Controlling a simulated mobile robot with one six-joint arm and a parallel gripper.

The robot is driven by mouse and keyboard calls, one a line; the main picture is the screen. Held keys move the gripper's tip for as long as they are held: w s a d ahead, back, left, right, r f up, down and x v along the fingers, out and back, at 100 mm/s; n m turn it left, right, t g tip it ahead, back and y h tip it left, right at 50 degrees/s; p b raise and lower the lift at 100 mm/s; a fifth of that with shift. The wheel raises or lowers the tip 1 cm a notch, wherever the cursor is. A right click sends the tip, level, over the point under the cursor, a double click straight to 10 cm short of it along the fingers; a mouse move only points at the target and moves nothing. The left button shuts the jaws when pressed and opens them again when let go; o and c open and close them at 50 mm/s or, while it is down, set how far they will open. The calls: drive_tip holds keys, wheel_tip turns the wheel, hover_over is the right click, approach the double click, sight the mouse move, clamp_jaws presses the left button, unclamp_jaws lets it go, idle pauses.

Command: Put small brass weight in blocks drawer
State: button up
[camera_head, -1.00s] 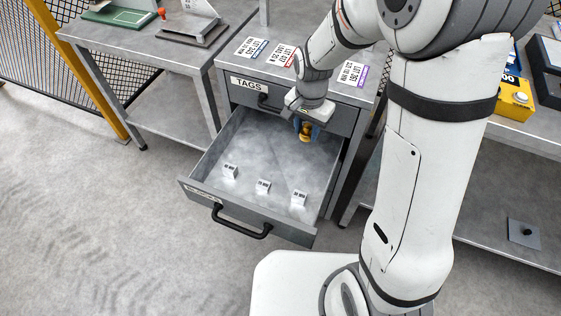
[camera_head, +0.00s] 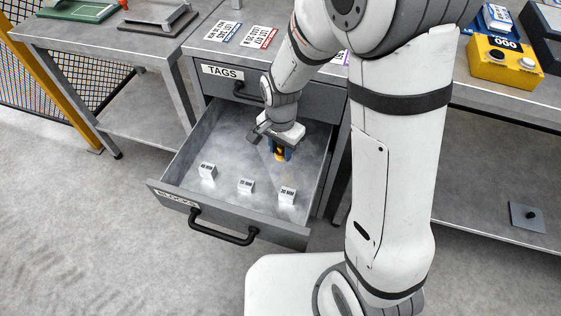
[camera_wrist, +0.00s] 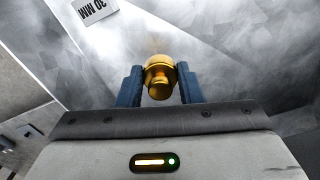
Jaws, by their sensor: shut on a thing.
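The small brass weight (camera_head: 280,154) is held between the blue fingers of my gripper (camera_head: 281,150). In the wrist view the brass weight (camera_wrist: 159,76) sits upright between both fingers of my gripper (camera_wrist: 160,86), which is shut on it. The blocks drawer (camera_head: 180,199) is pulled open, with its label and black handle at the front. My gripper and the weight are inside the drawer's outline, toward its back right. The wrist view shows the grey drawer floor close behind the weight; whether the weight touches it I cannot tell.
The closed tags drawer (camera_head: 222,72) is above. Lot cards (camera_head: 262,37) lie on the cabinet top. The drawer floor's middle is clear.

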sight(281, 167)
drive_tip(key=shift+f+b, duration=0.6)
drive_tip(key=shift+f, duration=2)
drive_tip(key=shift+f, duration=0.2)
drive_tip(key=o, duration=1.2)
drive_tip(key=shift+c, duration=0.2)
drive_tip(key=shift+r, duration=0.1)
